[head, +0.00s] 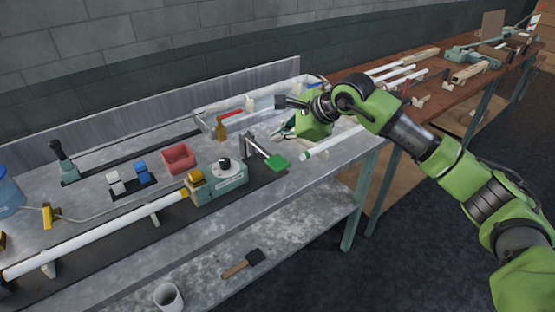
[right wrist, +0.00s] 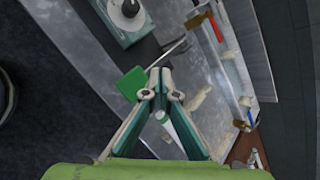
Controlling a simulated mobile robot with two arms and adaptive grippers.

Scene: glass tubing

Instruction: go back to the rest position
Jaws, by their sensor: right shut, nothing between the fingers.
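My right gripper (head: 276,136) is over the far right part of the metal bench, its arm coming in from the right. In the right wrist view its teal and pale fingers (right wrist: 160,72) meet at the tips, shut with nothing between them. Near the fingertips is a green paddle (head: 277,163) on a metal arm, which also shows in the right wrist view (right wrist: 131,83). A white tube with a green end (head: 332,141) lies on the bench just right of the gripper. My left gripper is in neither view.
A grey-green device with a black knob (head: 220,180) and a long white tube (head: 95,238) stand on the bench. A red bin (head: 179,158) and a clear tray (head: 213,130) are behind. A wooden bench (head: 430,90) with tubes adjoins at right. The dark floor (head: 420,255) in front looks clear.

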